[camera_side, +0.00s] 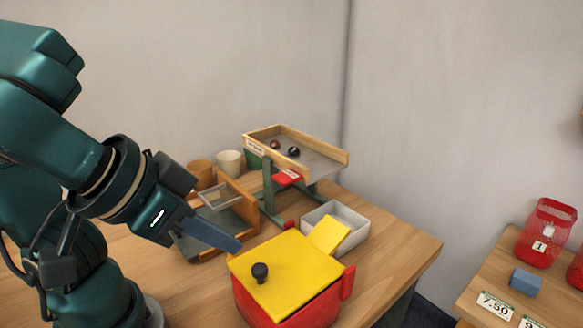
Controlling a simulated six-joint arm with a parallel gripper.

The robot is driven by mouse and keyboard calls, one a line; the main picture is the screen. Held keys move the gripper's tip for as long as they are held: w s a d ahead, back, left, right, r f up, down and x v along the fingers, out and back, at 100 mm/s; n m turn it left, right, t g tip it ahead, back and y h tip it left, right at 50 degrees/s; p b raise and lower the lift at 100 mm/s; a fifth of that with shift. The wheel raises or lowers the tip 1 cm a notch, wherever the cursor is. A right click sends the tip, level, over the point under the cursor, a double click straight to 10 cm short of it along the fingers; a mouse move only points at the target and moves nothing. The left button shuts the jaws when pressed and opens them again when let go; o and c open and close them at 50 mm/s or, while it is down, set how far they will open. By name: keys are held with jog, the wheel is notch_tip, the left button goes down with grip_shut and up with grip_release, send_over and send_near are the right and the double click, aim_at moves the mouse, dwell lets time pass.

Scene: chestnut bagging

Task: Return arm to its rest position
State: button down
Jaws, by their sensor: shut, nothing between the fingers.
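My teal arm comes in from the left. My gripper (236,245) is shut and empty. Its tip points down and right, close to the back left edge of the yellow lid on a red box; I cannot tell whether it touches. The yellow lid (290,290) has a black knob (260,271) and covers the red box (308,312). A yellow flap (330,236) stands tilted at the lid's back right corner.
Behind stand a wooden-sided tray (325,172) with dark round things, a white bin (352,220), a wooden frame (238,194) and two cups (230,163). At right, another table holds a red net bag (546,235), a blue block (525,281) and price cards (495,305).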

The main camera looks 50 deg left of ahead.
jog(key=shift+m+g, duration=0.3)
jog(key=shift+g, duration=0.6)
jog(key=shift+w+a+f, duration=0.1)
jog(key=shift+a+f, duration=0.3)
jog(key=shift+a, duration=0.45)
jog(key=shift+w+a+f, duration=0.15)
jog(key=shift+a+f, duration=0.2)
jog(key=shift+a, duration=0.45)
jog(key=shift+w+a+f, duration=0.1)
jog(key=shift+a+f, duration=0.3)
jog(key=shift+a, duration=0.45)
